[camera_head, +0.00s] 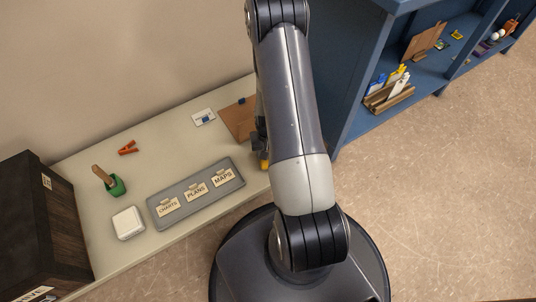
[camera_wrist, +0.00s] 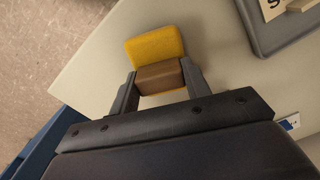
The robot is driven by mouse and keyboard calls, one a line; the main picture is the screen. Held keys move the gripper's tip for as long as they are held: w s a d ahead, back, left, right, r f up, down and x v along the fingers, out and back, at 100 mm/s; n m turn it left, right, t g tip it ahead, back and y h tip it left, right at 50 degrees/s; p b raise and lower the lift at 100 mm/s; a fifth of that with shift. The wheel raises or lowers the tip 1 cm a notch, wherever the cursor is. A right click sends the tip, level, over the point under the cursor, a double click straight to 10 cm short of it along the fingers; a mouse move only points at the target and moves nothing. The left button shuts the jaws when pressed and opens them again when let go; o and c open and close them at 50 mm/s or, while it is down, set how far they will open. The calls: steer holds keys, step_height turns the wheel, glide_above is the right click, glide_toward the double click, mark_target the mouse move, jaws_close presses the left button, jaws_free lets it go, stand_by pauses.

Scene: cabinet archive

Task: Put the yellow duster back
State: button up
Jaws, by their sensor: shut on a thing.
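The yellow duster (camera_wrist: 155,47) has a yellow pad and a brown block handle (camera_wrist: 160,78). My gripper (camera_wrist: 159,80) is shut on the brown handle, with one finger on each side of it in the wrist view. The duster is over the pale table top near its edge; I cannot tell whether it touches the surface. In the head view only a small yellow part of the duster (camera_head: 264,164) shows beside my arm, which hides most of the gripper.
A dark wooden cabinet (camera_head: 45,225) stands left, a blue shelf unit (camera_head: 350,75) right.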

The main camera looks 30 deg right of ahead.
steer(key=shift+f, duration=0.55)
steer(key=shift+f, duration=0.2)
steer(key=o, duration=0.9)
steer(key=shift+r, duration=0.2)
step_height(320, 180, up, 12)
steer(key=p, duration=0.4)
